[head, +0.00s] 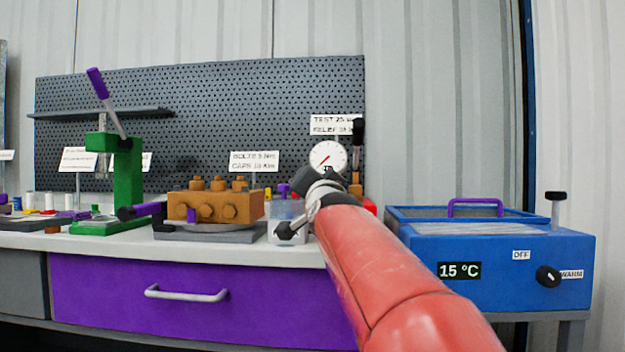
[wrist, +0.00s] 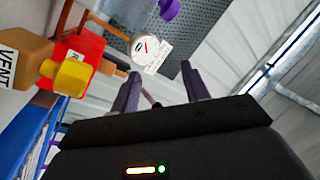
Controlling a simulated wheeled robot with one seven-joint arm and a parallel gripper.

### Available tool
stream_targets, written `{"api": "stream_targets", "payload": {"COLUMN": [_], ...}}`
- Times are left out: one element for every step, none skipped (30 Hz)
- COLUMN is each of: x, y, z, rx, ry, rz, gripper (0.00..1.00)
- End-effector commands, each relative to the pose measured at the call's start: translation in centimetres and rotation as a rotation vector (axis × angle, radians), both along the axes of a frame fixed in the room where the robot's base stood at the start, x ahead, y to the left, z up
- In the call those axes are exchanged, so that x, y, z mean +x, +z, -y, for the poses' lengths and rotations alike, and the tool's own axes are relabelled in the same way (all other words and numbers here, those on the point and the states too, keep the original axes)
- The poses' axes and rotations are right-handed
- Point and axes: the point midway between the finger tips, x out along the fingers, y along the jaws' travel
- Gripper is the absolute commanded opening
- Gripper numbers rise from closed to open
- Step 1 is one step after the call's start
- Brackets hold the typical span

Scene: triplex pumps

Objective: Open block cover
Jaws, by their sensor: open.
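The blue box (head: 500,262) stands at the right, with a 15 °C display and an OFF/WARM knob. Its top frame carries a purple handle (head: 476,203) and looks closed. The orange-brown block (head: 215,207) with several bolt heads sits on a grey plate on the bench. I cannot tell which of these bears the block cover. My gripper (wrist: 160,90) is open and empty in the wrist view, its fingers apart and pointing towards the pegboard. In the head view my red arm reaches up past the blue box's left side and hides part of the bench.
A round gauge (head: 328,157) stands behind my wrist, with a red box (wrist: 78,62) and yellow knob (wrist: 72,77) near it. A green press (head: 127,170) with a purple lever stands left. A clear container (head: 287,232) sits beside the block. A purple drawer (head: 200,310) is below.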

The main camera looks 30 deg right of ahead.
Motion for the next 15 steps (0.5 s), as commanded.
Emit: {"api": "stream_targets", "payload": {"x": [-0.46, -0.65, -0.82, -0.89, -0.94, -0.97, -0.97, -0.96, -0.95, -0.95, -0.95, -0.95, -0.94, -0.94, -0.94], "y": [-0.06, -0.13, -0.18, -0.21, -0.23, -0.26, -0.27, -0.26, -0.27, -0.25, -0.25, -0.25, -0.25, -0.25, -0.25], "z": [-0.16, -0.23, -0.3, -0.32, -0.34, -0.35, -0.35, -0.34, -0.33, -0.33, -0.33, -0.33, -0.33, -0.33, -0.33], "rx": [0.0, 0.0, -0.001, -0.001, -0.001, -0.001, -0.001, -0.001, -0.001, -0.001, -0.001, -0.001, -0.001, -0.001, -0.001], "ry": [0.0, 0.0, 0.0, 0.0, 0.0, -0.001, -0.001, -0.001, -0.001, -0.001, -0.001, -0.001, -0.001, -0.001, -0.001], "rz": [0.0, 0.0, 0.0, 0.0, 0.0, -0.001, -0.001, -0.001, -0.001, -0.001, -0.001, -0.001, -0.001, -0.001, -0.001], "gripper": [0.46, 0.46, 0.46, 0.46, 0.46, 0.46, 0.46, 0.46, 0.46, 0.46, 0.46, 0.46, 0.46, 0.46, 0.46]}}
